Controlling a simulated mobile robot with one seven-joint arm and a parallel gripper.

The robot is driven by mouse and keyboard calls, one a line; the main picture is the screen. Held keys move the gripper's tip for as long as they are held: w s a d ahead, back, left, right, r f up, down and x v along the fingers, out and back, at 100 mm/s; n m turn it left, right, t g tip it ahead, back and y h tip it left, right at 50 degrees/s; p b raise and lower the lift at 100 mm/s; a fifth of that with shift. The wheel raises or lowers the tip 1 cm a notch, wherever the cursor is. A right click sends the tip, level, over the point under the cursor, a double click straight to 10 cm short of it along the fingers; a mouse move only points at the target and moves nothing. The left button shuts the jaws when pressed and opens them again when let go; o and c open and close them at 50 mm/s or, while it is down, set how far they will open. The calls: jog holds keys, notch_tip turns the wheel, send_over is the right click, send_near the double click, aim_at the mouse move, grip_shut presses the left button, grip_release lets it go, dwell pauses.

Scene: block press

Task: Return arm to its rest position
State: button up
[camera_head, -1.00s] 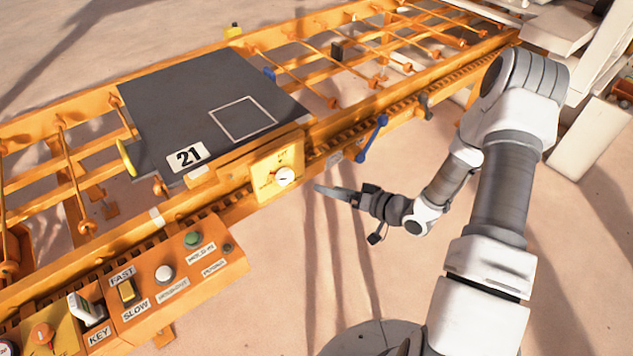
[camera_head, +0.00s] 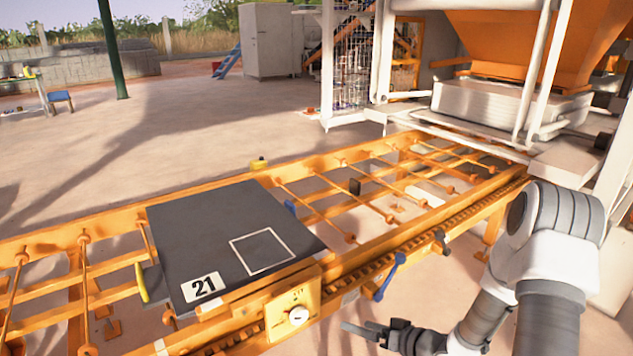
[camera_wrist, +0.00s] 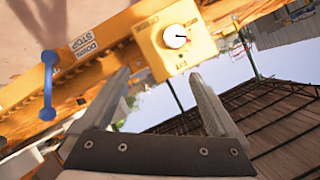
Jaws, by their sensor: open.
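My gripper (camera_head: 372,333) shows at the bottom of the head view, beside the front rail of the orange conveyor frame and apart from it. My arm reaches down to it from the right edge. In the wrist view my gripper (camera_wrist: 160,95) has its two fingers spread, with nothing between them. Beyond the fingertips is a yellow plate with a white dial (camera_wrist: 176,37). The same dial (camera_head: 298,315) shows on the front of the frame in the head view.
A dark board marked 21 (camera_head: 215,240) lies on the orange frame (camera_head: 100,338). A blue lever (camera_head: 390,276) sticks out from the front rail and also shows in the wrist view (camera_wrist: 48,85). A white machine with an orange hopper (camera_head: 530,35) stands behind right. Open ground lies behind.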

jog(key=s+d+r+h+p, duration=0.1)
jog(key=d+r+h+p, duration=0.3)
jog(key=r, duration=0.9)
jog(key=d+r+h+p, duration=0.1)
jog(key=d+r+h, duration=0.45)
jog(key=r, duration=0.65)
jog(key=s+a+r+g+p, duration=0.1)
jog(key=s+a+r, duration=0.1)
jog(key=s+r, duration=0.3)
jog(key=s+a+r+m+g+p, duration=0.1)
jog(key=s+r, duration=0.4)
jog(key=s, duration=0.5)
jog(key=s+a+r+m+g+p, duration=0.1)
jog(key=s+a+r, duration=0.3)
jog(key=s, duration=0.4)
jog(key=shift+s+a+r+g+p, duration=0.3)
jog(key=shift+r+g+p, duration=0.1)
jog(key=shift+p, duration=0.45)
jog(key=shift+w, duration=0.1)
